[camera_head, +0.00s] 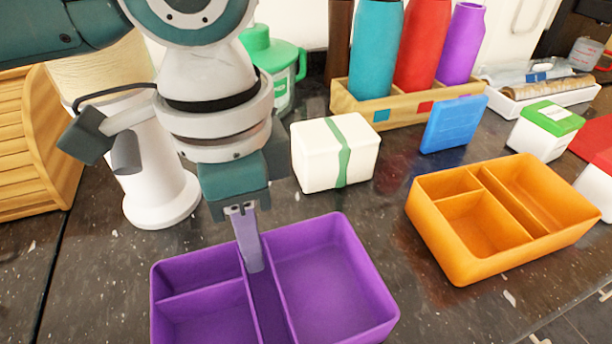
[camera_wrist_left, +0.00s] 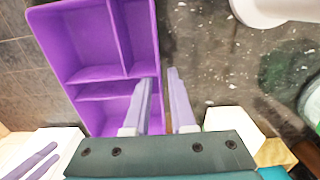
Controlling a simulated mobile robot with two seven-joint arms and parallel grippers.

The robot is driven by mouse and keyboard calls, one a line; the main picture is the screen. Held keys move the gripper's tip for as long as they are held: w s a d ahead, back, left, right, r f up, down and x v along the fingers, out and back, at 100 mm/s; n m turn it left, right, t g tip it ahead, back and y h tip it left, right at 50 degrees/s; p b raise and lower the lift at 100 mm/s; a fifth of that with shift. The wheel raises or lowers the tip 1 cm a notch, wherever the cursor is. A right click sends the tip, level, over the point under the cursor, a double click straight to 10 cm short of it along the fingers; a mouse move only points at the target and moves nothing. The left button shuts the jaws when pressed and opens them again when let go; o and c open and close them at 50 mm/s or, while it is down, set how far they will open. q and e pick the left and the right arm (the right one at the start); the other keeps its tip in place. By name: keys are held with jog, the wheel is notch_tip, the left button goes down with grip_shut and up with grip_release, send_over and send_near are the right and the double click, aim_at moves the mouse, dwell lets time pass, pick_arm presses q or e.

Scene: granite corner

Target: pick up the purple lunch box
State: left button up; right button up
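The purple lunch box (camera_head: 335,290) stands open and empty on the dark counter at the bottom of the head view, divided into compartments. In the left wrist view the lunch box (camera_wrist_left: 85,40) fills the upper left. My left gripper (camera_head: 254,262) points down at its far wall. In the left wrist view my left gripper's fingers (camera_wrist_left: 161,76) are apart, one over the inside of the box and one outside, with the wall edge between them. Whether they touch the wall cannot be told. My right gripper (camera_wrist_left: 38,162) seems to show at the lower left there, with two lavender fingers apart.
An orange divided box (camera_head: 460,255) stands to the right. A white box with a green band (camera_head: 310,160) is just behind the purple one. A white roll holder (camera_head: 160,205) stands left of my gripper. Bottles in a wooden holder (camera_head: 400,118) stand at the back.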

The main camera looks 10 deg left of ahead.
pick_arm(q)
grip_shut()
dwell(1.1)
